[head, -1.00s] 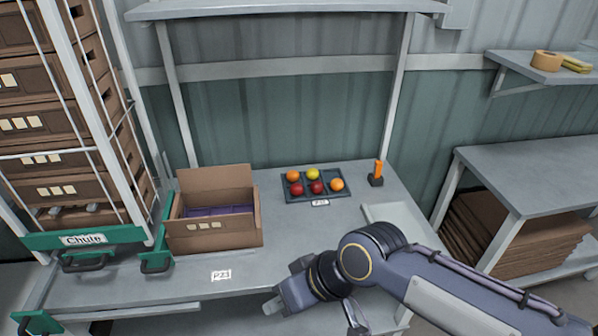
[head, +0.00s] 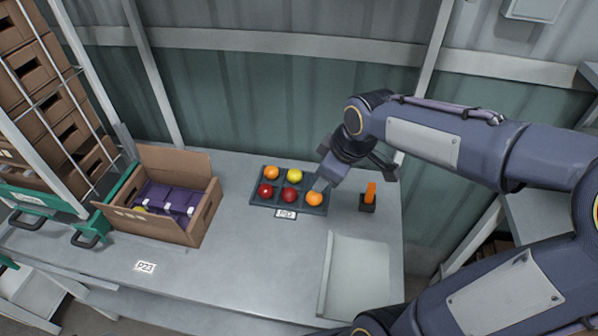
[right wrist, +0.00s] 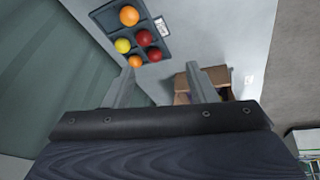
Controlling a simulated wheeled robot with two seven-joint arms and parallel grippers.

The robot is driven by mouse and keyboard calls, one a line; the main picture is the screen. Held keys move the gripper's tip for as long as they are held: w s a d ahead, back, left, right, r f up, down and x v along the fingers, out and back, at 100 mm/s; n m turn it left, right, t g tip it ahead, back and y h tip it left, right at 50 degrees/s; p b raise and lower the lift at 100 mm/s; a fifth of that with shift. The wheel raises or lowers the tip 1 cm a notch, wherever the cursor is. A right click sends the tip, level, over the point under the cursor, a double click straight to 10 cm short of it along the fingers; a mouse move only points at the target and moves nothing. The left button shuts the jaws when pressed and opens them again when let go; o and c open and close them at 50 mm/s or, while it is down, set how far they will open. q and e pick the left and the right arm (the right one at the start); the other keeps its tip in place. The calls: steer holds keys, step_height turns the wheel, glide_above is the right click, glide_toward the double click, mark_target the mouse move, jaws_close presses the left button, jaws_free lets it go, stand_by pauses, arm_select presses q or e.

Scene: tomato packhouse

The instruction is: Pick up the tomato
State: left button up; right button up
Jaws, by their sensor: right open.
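Several tomatoes sit in a dark compartment tray (head: 277,204) on the bench in the head view. They are an orange one at the back left (head: 272,172), a yellow one (head: 295,176), two red ones (head: 265,190) (head: 289,195) and an orange one at the front right (head: 314,198). My right gripper (head: 321,184) is at the tray's right end, close to the front-right orange tomato and partly hiding the tray. In the right wrist view its fingers (right wrist: 160,70) are apart and empty, with the tray (right wrist: 106,14) beyond them at upper left. My left gripper is not in view.
An open carton (head: 155,230) with a purple insert stands left of the tray. An orange-handled item in a dark holder (head: 367,203) stands right of the gripper. A pale shallow tray (head: 352,280) lies at the front right. The bench middle is clear.

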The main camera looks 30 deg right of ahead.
steer(key=w+d+f+n, duration=0.3)
steer(key=w+n, duration=0.2)
steer(key=w, duration=0.4)
steer(key=n+p, duration=0.2)
steer(key=n, duration=0.5)
glide_toward(296, 173)
steer(key=shift+n+g, duration=0.4)
steer(key=shift+n, duration=0.1)
steer(key=x, duration=0.2)
steer(key=w+b+x, duration=0.1)
steer(key=x, duration=0.2)
steer(key=shift+d, duration=0.15)
steer(key=b+x, duration=0.2)
steer(key=x, duration=0.3)
steer(key=shift+f+b, duration=0.15)
steer(key=shift+b, duration=0.25)
steer(key=c, duration=0.4)
